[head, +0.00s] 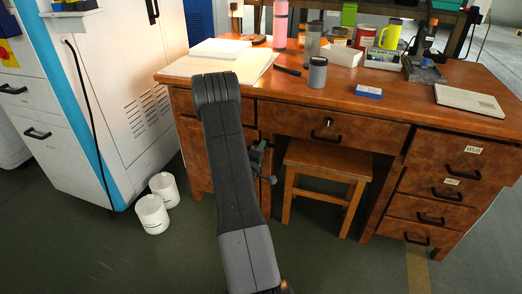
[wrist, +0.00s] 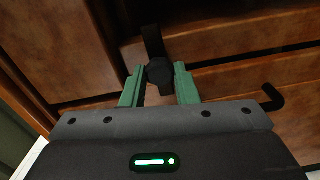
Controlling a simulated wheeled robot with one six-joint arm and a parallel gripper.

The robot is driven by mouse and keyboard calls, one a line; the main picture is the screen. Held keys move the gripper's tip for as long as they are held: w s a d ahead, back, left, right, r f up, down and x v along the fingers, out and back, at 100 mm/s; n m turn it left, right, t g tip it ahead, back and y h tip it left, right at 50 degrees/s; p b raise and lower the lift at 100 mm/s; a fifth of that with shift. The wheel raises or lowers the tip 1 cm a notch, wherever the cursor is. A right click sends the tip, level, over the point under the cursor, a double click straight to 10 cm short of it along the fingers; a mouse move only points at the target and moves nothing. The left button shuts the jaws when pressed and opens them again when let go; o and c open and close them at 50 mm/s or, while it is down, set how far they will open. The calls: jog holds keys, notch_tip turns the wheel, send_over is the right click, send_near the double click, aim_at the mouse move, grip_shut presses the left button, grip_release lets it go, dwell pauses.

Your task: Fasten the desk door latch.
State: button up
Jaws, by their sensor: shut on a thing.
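The wooden desk (head: 330,100) stands ahead, with its left pedestal partly hidden behind my arm. My gripper (head: 262,165) is low at that pedestal in the head view; only a green finger and small dark parts show beside the arm. In the wrist view, the two green fingers of my gripper (wrist: 160,88) are closed around the black knob of the door latch (wrist: 159,71). A dark bar (wrist: 152,38) runs from the knob toward the top of the picture, over a dark gap between brown wooden panels. The latch's seat cannot be made out.
A dark hooked handle (wrist: 268,97) sticks out right of the fingers. A wooden stool (head: 325,165) stands under the desk. Two white buckets (head: 152,214) stand on the floor at left, by a white cabinet (head: 125,80). Bottles and papers cover the desktop.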

jog(key=o, duration=1)
jog(key=p+v, duration=0.2)
jog(key=v, duration=1.2)
jog(key=b+x, duration=0.2)
jog(key=x, duration=1.2)
